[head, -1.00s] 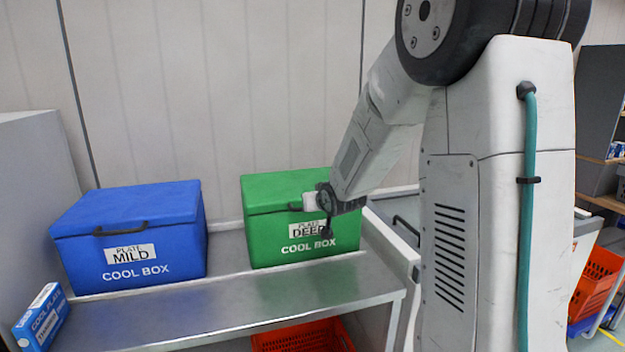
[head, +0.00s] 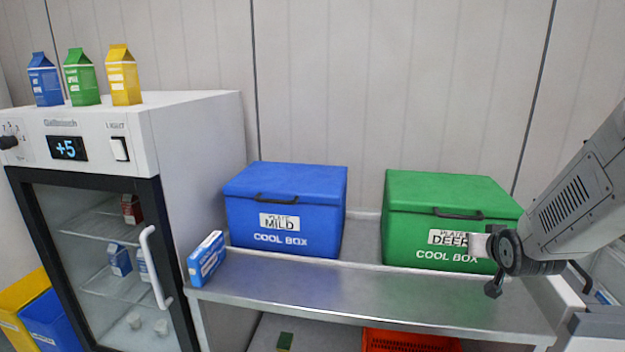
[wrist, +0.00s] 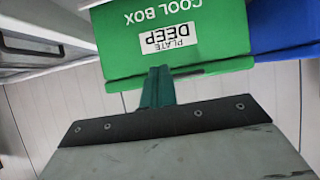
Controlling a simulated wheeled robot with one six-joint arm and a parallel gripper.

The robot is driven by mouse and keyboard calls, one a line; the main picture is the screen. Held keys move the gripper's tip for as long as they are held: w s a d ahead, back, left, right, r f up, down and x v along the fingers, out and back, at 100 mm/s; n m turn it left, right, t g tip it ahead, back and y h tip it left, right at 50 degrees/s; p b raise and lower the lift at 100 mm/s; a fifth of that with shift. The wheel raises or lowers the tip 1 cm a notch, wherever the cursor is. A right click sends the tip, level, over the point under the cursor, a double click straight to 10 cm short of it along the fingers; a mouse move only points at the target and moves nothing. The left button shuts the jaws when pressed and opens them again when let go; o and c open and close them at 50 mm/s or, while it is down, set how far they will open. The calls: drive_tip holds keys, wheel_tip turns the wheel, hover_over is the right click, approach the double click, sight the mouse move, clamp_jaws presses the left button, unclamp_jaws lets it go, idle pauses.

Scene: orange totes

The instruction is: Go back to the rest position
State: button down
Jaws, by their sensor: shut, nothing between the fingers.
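My gripper (wrist: 159,74) shows in the wrist view with its teal fingers shut together and nothing between them. In the head view my wrist end (head: 508,252) is at the right, in front of the right side of the green cool box (head: 420,225), and the fingers cannot be made out. The green box also shows upside down in the wrist view (wrist: 120,58), its label reading PLATE DEEP. Its lid is shut. The fingertips overlap its edge in that view; I cannot tell how far apart they are.
A blue cool box (head: 335,215) stands left of the green one on the steel bench (head: 350,285). A fridge (head: 190,130) with several cartons stands farther left. An orange tote (head: 405,341) is below.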

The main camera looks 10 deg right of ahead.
drive_tip(key=s+a+f+g+y, duration=0.25)
drive_tip(key=s+a+g, duration=0.35)
drive_tip(key=s, duration=0.5)
drive_tip(key=s+a+r+n+g, duration=0.1)
drive_tip(key=s+a+r+g, duration=0.1)
drive_tip(key=s+a+r, duration=0.3)
drive_tip(key=s+a+r+n+g+y, duration=0.1)
drive_tip(key=s+a+r, duration=0.4)
drive_tip(key=s, duration=0.8)
drive_tip(key=a+n+g, duration=0.1)
drive_tip(key=a, duration=0.1)
drive_tip(key=shift+a+r+n, duration=0.3)
drive_tip(key=shift+a, duration=0.05)
